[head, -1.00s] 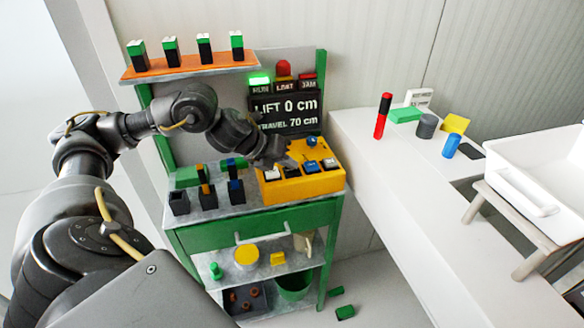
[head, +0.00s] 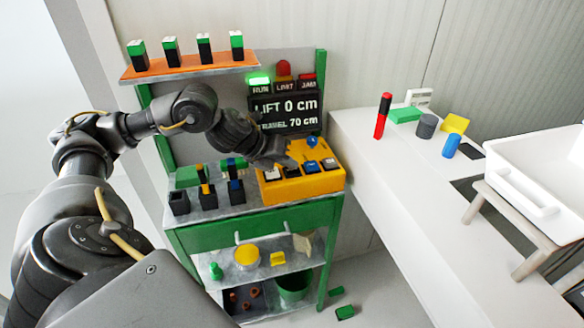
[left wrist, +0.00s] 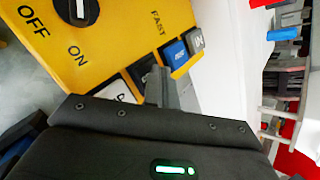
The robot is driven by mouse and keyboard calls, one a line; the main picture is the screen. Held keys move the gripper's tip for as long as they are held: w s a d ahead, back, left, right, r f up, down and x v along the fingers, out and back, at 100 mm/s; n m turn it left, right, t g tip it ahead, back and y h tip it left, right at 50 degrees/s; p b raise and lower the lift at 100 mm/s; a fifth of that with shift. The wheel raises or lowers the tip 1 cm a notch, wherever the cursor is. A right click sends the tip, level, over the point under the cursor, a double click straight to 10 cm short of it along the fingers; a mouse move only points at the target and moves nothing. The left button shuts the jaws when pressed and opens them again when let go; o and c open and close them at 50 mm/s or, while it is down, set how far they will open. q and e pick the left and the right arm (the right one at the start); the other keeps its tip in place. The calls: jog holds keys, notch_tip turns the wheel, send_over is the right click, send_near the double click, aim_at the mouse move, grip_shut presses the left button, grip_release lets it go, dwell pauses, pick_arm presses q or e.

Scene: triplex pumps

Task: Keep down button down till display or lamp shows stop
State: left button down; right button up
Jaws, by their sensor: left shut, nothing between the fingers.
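The yellow control box (head: 325,181) sits on the green bench. It carries a white button (head: 271,173), a black button (left wrist: 138,76), a blue button (head: 311,167) and a grey button (head: 330,163) in a row. My left gripper (left wrist: 160,88) is shut and empty, with its tips at the black button; I cannot tell whether it is pressed. The gripper partly hides that button and its label. The display (head: 285,113) reads LIFT 0 cm and TRAVEL 70 cm. The RUN lamp (head: 259,78) glows green; the LIMIT lamp (head: 284,86) and JAM lamp (head: 307,81) look unlit.
An OFF/ON knob (left wrist: 77,10) is on the box. Black holders (head: 208,196) stand left of it. An orange shelf (head: 190,67) with several green-topped blocks is above. A white counter (head: 385,180) with small items and a white tray (head: 530,185) is at right.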

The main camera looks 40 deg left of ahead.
aim_at(288, 171)
pick_arm(q)
jog(key=shift+r, duration=0.1)
dwell(0.5)
jog(key=shift+r+p, duration=0.8)
jog(key=shift+p, duration=0.05)
jog(key=shift+r, duration=0.15)
notch_tip(288, 171, up, 5)
jog(key=p, duration=0.4)
jog(key=shift+p, duration=0.35)
